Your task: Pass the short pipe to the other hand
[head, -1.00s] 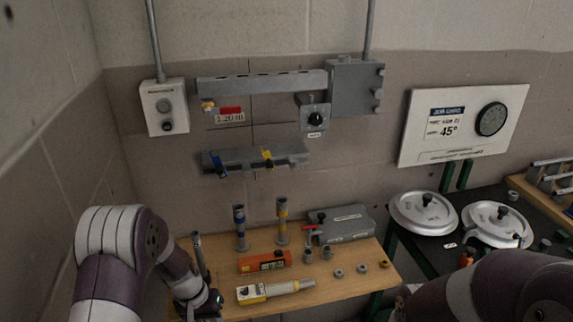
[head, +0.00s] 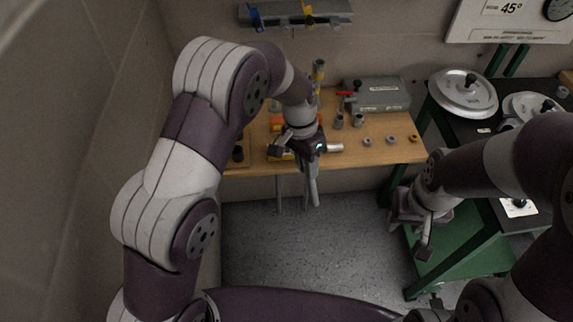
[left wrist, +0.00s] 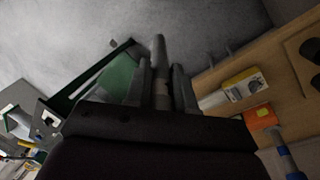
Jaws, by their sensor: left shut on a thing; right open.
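The short pipe is a slim grey tube held between my left gripper's fingers, seen in the left wrist view (left wrist: 159,62), with its free end past the fingertips. My left gripper (left wrist: 161,82) is shut on it. In the head view my left gripper (head: 312,178) is in front of the wooden table's front edge, and the pipe (head: 313,193) points down over the floor, hard to tell from the fingers. My right gripper (head: 412,232) is open and empty, lower and to the right, clearly apart from the pipe.
The wooden table (head: 380,155) holds a grey case (head: 378,95), small fittings, and a yellow-white instrument (left wrist: 243,85) partly hidden in the head view. A green-framed bench (head: 460,245) with round silver lids (head: 463,92) stands at right, close to my right gripper. Floor (head: 350,230) between is clear.

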